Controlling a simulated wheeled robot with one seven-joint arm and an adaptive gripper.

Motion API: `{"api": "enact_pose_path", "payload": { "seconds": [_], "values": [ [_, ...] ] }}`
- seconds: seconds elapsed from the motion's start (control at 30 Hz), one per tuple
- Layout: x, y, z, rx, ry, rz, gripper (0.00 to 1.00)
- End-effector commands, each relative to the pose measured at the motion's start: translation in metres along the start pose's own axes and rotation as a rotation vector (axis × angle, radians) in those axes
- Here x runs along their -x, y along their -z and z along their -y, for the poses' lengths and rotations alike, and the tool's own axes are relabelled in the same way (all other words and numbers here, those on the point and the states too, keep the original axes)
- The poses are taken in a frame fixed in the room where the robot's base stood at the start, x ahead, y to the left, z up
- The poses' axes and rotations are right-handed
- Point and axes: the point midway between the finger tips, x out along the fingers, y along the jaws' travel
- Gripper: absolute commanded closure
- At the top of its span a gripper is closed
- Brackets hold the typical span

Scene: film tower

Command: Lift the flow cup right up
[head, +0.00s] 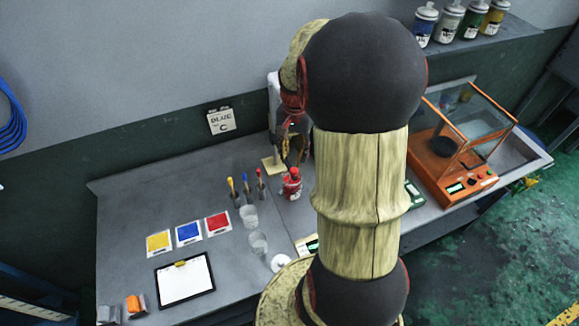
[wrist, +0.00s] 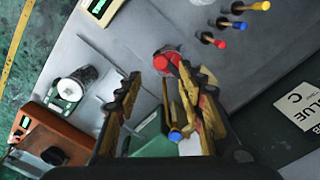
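My gripper (wrist: 168,80) is open, its two fingers well apart in the wrist view. No fingertip is clearly closed on anything. In the head view my gripper (head: 292,140) is above the back of the bench, partly hidden by my arm. I cannot pick out the flow cup with certainty. A grey cylindrical vessel (wrist: 85,74) stands by a small green device, left of my fingers in the wrist view. A thin yellowish upright piece and a blue knob (wrist: 175,135) show between the fingers.
A red-capped bottle (head: 291,183) stands near my gripper, beside several colour-tipped tools (head: 246,187). Clear cups (head: 249,216), colour cards (head: 188,233) and a clipboard (head: 185,280) lie leftward. An orange balance (head: 455,190) with clear panels stands right. The bench's left rear is clear.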

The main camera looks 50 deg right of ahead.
Motion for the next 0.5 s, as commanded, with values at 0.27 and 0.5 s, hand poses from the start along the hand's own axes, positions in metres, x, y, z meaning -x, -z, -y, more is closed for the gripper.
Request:
{"api": "enact_pose_path", "payload": {
  "seconds": [0.27, 0.5],
  "values": [
    [-0.029, -0.001, 0.0, -0.011, -0.002, 0.003, 0.61],
    [-0.063, -0.001, 0.0, -0.01, -0.001, 0.001, 0.61]
  ]
}}
